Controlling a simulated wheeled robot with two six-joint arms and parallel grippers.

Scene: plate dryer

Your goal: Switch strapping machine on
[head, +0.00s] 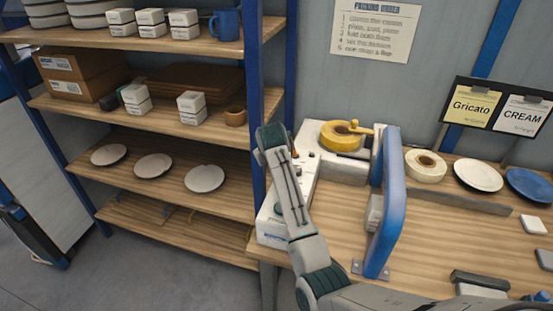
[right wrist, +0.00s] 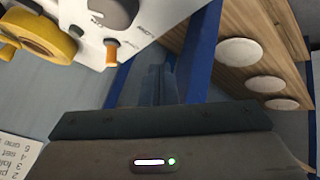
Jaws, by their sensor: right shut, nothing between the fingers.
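The strapping machine is a white unit (head: 348,168) at the left end of the bench, with a yellow strap roll (head: 341,136) on top. My right arm crosses in front of its left side in the head view and hides part of its panel. The right wrist view shows the white panel (right wrist: 136,22) with an orange knob (right wrist: 112,52) and some unreadable lettering, and the yellow roll (right wrist: 45,37). My right gripper (right wrist: 160,73) is shut and empty, apart from the knob in that picture. In the head view its fingers are hidden. My left gripper is not in view.
A blue upright arch (head: 390,205) stands just right of the machine. Shelving with plates, boxes and a blue mug (head: 225,24) stands left.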

